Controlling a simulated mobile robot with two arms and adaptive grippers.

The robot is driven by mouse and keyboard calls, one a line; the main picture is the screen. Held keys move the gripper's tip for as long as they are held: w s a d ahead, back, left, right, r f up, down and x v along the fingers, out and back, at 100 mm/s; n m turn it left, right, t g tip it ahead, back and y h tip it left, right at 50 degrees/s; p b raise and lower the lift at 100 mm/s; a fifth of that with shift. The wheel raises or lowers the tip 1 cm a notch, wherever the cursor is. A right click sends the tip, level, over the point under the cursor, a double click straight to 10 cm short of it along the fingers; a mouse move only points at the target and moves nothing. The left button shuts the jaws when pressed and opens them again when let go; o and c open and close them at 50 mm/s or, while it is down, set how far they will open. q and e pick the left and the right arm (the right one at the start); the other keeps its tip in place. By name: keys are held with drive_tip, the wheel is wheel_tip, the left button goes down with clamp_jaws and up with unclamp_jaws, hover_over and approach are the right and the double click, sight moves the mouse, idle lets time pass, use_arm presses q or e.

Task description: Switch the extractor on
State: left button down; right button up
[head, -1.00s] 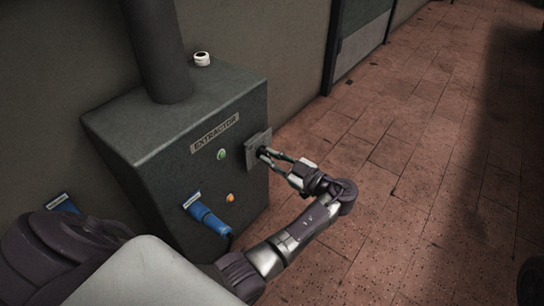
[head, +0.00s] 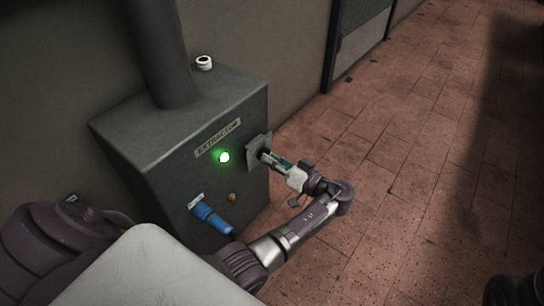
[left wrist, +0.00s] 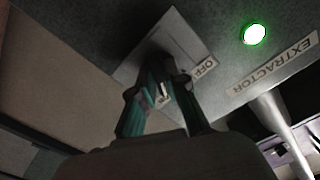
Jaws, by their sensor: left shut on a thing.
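The extractor (head: 150,150) is a dark grey box with an "EXTRACTOR" label (head: 218,138) and a thick pipe rising from its top. A green lamp (head: 224,157) on its front glows brightly, and it also shows lit in the left wrist view (left wrist: 254,33). A grey switch plate (head: 254,150) stands at the right of the front face. In the left wrist view the plate (left wrist: 190,42) carries an "OFF" label (left wrist: 205,68). My left gripper (head: 266,155) is shut on the switch lever (left wrist: 162,88), which its fingers partly hide. My right gripper is out of view.
A blue plug (head: 212,217) with a cable sits low on the box front, near a small orange light (head: 232,197). A small white round item (head: 204,62) rests on top of the box. Tiled floor (head: 430,150) lies clear to the right.

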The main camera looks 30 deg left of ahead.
use_arm(q)
drive_tip(key=shift+a+r+m, duration=0.1)
drive_tip(key=shift+m, duration=0.5)
drive_tip(key=shift+p, duration=0.3)
drive_tip(key=c, duration=1.2)
unclamp_jaws()
wheel_tip(320, 180, up, 10)
drive_tip(key=shift+f, duration=0.1)
